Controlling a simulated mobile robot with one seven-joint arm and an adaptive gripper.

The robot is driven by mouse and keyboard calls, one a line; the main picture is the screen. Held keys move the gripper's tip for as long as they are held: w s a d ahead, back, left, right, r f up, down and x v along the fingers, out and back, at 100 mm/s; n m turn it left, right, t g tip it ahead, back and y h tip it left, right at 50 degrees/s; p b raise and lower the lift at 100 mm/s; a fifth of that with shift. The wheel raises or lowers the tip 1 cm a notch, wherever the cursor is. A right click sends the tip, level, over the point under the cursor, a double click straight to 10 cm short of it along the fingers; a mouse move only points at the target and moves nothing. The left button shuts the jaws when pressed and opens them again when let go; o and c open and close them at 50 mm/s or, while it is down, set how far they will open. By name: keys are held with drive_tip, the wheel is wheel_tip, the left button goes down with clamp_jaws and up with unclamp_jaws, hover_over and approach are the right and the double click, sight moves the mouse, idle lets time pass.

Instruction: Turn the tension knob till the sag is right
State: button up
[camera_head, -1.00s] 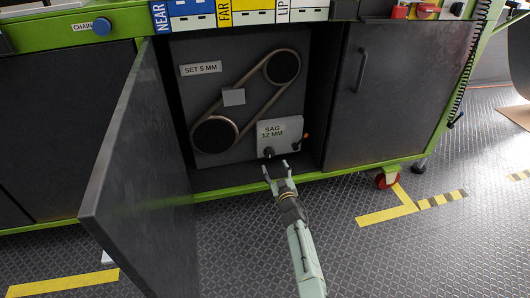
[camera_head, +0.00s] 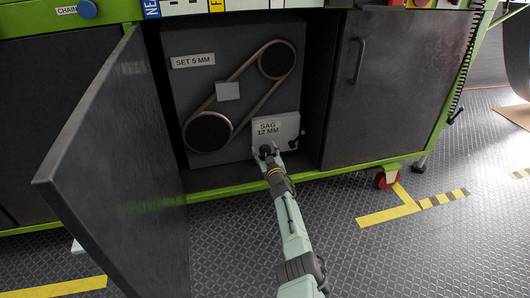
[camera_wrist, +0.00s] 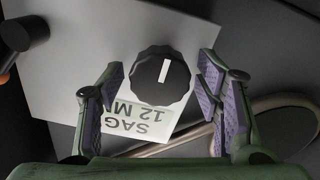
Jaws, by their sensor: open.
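The tension knob (camera_wrist: 162,77) is black and scalloped with a white pointer line, on a light grey panel (camera_wrist: 90,40) in the wrist view. In the head view my gripper (camera_head: 266,150) is at the lower part of the panel (camera_head: 287,127) and mostly hides the knob. The panel's label (camera_head: 267,128) reads "SAG 12 MM". The belt (camera_head: 262,98) runs around two dark pulleys. A sign (camera_head: 192,61) reads "SET 5 MM".
The open cabinet door (camera_head: 120,165) stands to the left of my arm. A closed door (camera_head: 398,85) is on the right. A black lever with an orange part (camera_wrist: 17,38) sits beside the knob on the panel. The green cabinet sill (camera_head: 330,171) runs below the opening.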

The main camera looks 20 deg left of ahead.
drive_tip(key=shift+c, duration=0.3)
drive_tip(key=c, duration=1.1)
drive_tip(key=shift+m, duration=0.4)
drive_tip(key=m, duration=0.3)
drive_tip(key=shift+d, duration=0.1)
drive_tip(key=m, duration=0.4)
drive_tip(key=m+b, duration=0.1)
drive_tip(key=m, duration=0.3)
drive_tip(key=shift+w+d+f+m+b, duration=0.1)
drive_tip(key=shift+d+m+b, duration=0.05)
drive_tip(key=shift+m+b, duration=1)
drive_tip(key=shift+m, duration=1.15)
